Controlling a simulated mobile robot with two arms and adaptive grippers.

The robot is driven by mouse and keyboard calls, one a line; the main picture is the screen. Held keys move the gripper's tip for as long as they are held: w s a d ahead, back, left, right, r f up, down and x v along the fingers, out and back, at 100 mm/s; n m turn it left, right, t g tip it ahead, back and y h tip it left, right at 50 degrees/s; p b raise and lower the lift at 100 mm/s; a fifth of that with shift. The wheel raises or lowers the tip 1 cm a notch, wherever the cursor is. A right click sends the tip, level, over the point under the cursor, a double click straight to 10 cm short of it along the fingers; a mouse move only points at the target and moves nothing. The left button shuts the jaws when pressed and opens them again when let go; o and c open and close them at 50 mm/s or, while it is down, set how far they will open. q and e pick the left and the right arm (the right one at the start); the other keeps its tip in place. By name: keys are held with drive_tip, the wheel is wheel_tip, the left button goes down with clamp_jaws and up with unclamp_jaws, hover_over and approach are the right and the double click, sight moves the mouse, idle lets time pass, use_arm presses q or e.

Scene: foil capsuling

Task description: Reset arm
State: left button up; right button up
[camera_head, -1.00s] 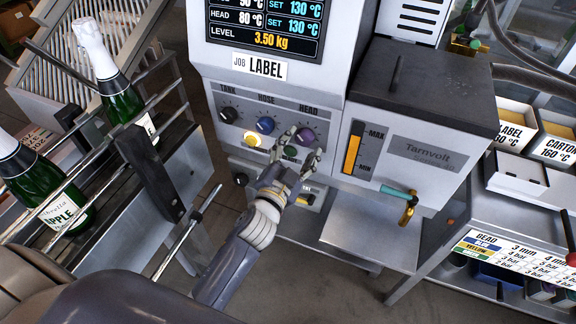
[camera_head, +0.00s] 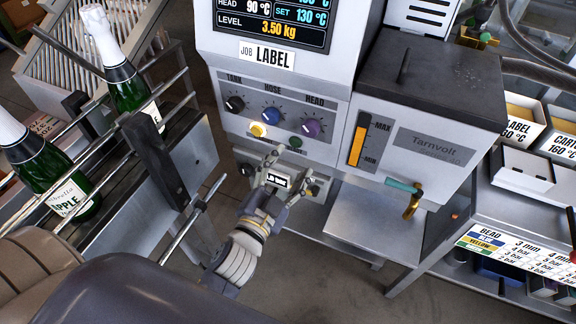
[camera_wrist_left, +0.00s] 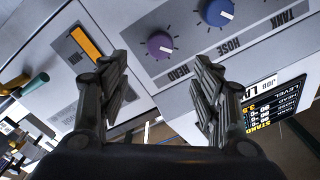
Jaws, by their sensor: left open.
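My left gripper (camera_head: 284,166) is open and empty in front of the lower panel of the white Tarnvolt machine (camera_head: 230,60). Its fingers are spread below the knob row, and the small lower panel shows between them. In the left wrist view the two dark fingers (camera_wrist_left: 165,100) stand apart with nothing between them. The purple HEAD knob (camera_head: 311,128) and blue HOSE knob (camera_head: 271,114) are above the gripper; they also show in the left wrist view. The dark TANK knob (camera_head: 235,104) is at the left. My right gripper is not in view.
A rail conveyor with green bottles (camera_head: 126,84) stands at the left. A teal-handled brass valve (camera_head: 411,200) sticks out above a metal shelf (camera_head: 372,225). A cart with a bead chart (camera_head: 510,250) and labelled bins (camera_head: 553,140) is at the right.

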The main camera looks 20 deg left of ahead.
use_arm(q)
drive_tip(key=shift+f, duration=0.1)
drive_tip(key=s+f+n+g, duration=0.1)
drive_tip(key=s+f+g, duration=0.2)
drive_tip(key=f, duration=0.8)
drive_tip(key=s+d+f+g, duration=0.1)
drive_tip(key=s+f+g, duration=0.1)
drive_tip(key=f, duration=1)
drive_tip(key=s+f+n+g, duration=0.1)
drive_tip(key=s+f+g, duration=0.2)
drive_tip(key=f, duration=0.8)
drive_tip(key=s+a+f+n+g, duration=0.1)
drive_tip(key=s+a+f+g, duration=0.1)
drive_tip(key=s+f, duration=0.5)
drive_tip(key=s+a+f+n+g, duration=0.1)
drive_tip(key=s+f+g, duration=0.3)
drive_tip(key=s, duration=0.9)
drive_tip(key=s+a+f+n+g, duration=0.1)
drive_tip(key=s+a+f+g, duration=0.2)
drive_tip(key=s+f, duration=0.8)
drive_tip(key=shift+a+y, duration=0.3)
drive_tip(key=shift+a, duration=0.2)
drive_tip(key=shift+w, duration=0.1)
